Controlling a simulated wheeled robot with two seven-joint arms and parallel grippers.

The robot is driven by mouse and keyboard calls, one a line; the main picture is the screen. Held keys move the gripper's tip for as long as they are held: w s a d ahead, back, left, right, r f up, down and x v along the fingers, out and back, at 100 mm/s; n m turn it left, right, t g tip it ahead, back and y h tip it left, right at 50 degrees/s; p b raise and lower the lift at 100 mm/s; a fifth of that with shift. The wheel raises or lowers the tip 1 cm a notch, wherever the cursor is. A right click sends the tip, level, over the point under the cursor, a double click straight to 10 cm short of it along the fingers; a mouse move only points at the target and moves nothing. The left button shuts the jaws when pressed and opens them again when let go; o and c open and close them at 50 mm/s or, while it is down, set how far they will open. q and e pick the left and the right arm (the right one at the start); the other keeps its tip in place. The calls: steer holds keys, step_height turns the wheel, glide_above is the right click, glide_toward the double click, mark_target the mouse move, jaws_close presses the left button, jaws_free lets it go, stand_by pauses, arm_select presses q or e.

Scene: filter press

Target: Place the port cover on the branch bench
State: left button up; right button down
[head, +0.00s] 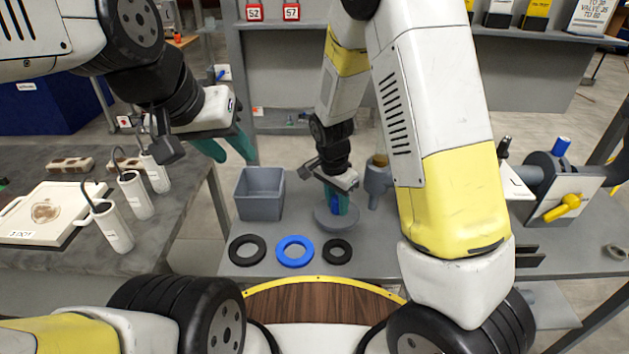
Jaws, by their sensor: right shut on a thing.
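My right gripper (339,203) points down over the grey bench (375,258) in the middle, which I take as the branch bench. It is shut on the port cover (336,219), a round grey disc with a blue part between the fingers. The disc is low and looks level; I cannot tell whether it touches the bench top. My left gripper (228,147) is up at the left, between the left table and the bench. Its two teal fingers are apart with nothing between them.
On the bench, a black ring (248,251), a blue ring (295,251) and a smaller black ring (337,251) lie in front of the cover. A grey bin (259,193) stands left of it, a grey fitting (377,184) close right. White canisters (113,227) stand on the left table.

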steer(key=w+a, duration=0.1)
steer(key=w, duration=0.1)
steer(key=w+a, duration=0.2)
steer(key=w, duration=0.1)
steer(key=w+a+f, duration=0.1)
steer(key=w+a, duration=0.1)
steer(key=w, duration=0.1)
steer(key=shift+w, duration=0.15)
steer(key=shift+f, duration=1.7)
steer(key=shift+f, duration=0.1)
steer(key=c, duration=1.1)
jaws_free()
